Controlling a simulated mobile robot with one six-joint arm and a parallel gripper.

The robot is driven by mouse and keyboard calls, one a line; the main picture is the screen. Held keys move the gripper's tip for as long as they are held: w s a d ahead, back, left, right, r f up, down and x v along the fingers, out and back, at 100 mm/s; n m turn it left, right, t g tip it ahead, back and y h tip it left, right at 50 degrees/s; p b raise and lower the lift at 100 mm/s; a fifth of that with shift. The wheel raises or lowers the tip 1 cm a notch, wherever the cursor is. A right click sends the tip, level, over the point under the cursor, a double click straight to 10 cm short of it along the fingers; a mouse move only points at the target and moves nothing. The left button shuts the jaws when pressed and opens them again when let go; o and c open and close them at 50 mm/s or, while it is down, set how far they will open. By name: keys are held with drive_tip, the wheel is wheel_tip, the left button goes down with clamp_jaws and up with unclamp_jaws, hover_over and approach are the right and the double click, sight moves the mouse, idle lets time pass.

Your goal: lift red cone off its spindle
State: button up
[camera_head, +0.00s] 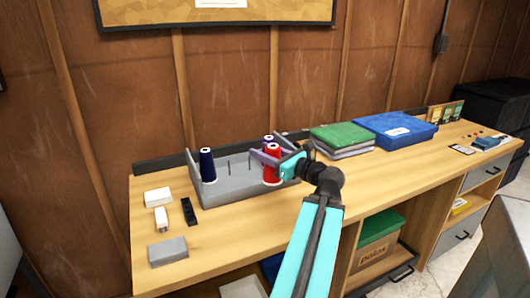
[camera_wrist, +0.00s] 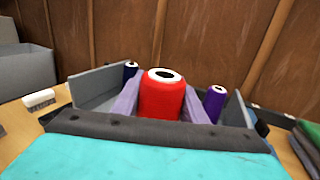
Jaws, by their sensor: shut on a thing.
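The red cone (camera_head: 272,166) of thread stands upright at the right end of the grey spindle rack (camera_head: 238,186) in the head view. In the wrist view the red cone (camera_wrist: 162,98) fills the space between my purple fingers. My gripper (camera_head: 268,157) is shut on the red cone. The wrist view shows a finger of my gripper (camera_wrist: 160,103) on each side of it.
A dark blue cone (camera_head: 208,166) stands at the rack's left end. A purple cone (camera_wrist: 214,103) is close beside the red one. Bare spindles stand between. Folded green cloth (camera_head: 341,136) and a blue box (camera_head: 395,129) lie right of the rack.

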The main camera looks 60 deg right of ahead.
wheel_tip(320, 180, up, 4)
drive_tip(key=p, duration=0.4)
idle(0.5)
